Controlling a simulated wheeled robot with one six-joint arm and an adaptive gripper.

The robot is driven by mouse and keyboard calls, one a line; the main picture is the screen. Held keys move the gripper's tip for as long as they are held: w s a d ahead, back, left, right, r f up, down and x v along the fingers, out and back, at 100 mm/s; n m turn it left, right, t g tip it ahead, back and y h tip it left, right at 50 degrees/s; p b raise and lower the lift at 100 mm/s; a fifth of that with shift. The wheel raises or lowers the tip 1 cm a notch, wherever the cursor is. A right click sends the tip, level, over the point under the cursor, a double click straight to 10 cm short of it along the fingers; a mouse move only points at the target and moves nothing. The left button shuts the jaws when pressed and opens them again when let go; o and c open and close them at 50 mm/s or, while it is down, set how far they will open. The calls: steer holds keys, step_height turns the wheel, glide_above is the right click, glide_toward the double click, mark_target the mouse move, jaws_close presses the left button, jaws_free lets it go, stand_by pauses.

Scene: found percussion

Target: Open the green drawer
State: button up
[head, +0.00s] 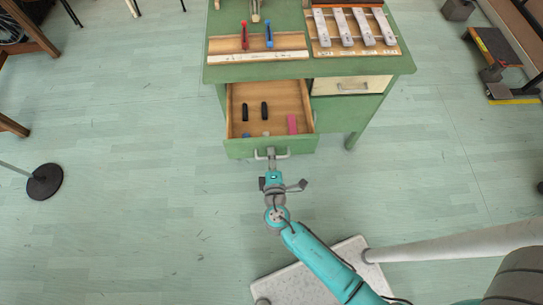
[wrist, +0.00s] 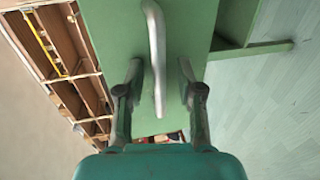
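The green drawer (head: 238,149) is pulled well out of the green desk at its left side. Its wooden inside shows two black items, a pink block and some smaller bits. A pale bar handle (head: 284,155) is on its front. My gripper (head: 272,158) is at the handle in the head view. In the wrist view the handle (wrist: 157,60) runs between the two fingers of my gripper (wrist: 160,75), with a gap on each side. The fingers stand apart, and the drawer front (wrist: 110,25) lies just beyond them.
The green desk top (head: 285,68) carries a metal bar instrument (head: 355,27) and red and blue mallets (head: 269,35). A cream drawer (head: 352,85) at the right is shut. A round black stand base (head: 44,181) is on the left floor. The floor around the desk front is largely clear.

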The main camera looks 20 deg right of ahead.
steer(key=v, duration=1.2)
stand_by(0.7)
steer(key=s+d+f+m+g+y, duration=0.1)
steer(key=s+d+m+g+y, duration=0.15)
steer(key=s, duration=0.45)
steer(key=s+d+f+m+g+y, duration=0.1)
steer(key=s+d+m+g+y, duration=0.1)
steer(key=s+d, duration=0.35)
steer(key=s+r+m+t, duration=0.2)
steer(key=s+r+m, duration=0.2)
steer(key=r, duration=0.6)
steer(key=s+r+m+t, duration=0.2)
steer(key=s+r+m, duration=0.3)
steer(key=r, duration=0.6)
steer(key=shift+s+a+m+t, duration=0.15)
steer(key=shift+a+m+t, duration=0.2)
steer(key=shift+a+m, duration=0.1)
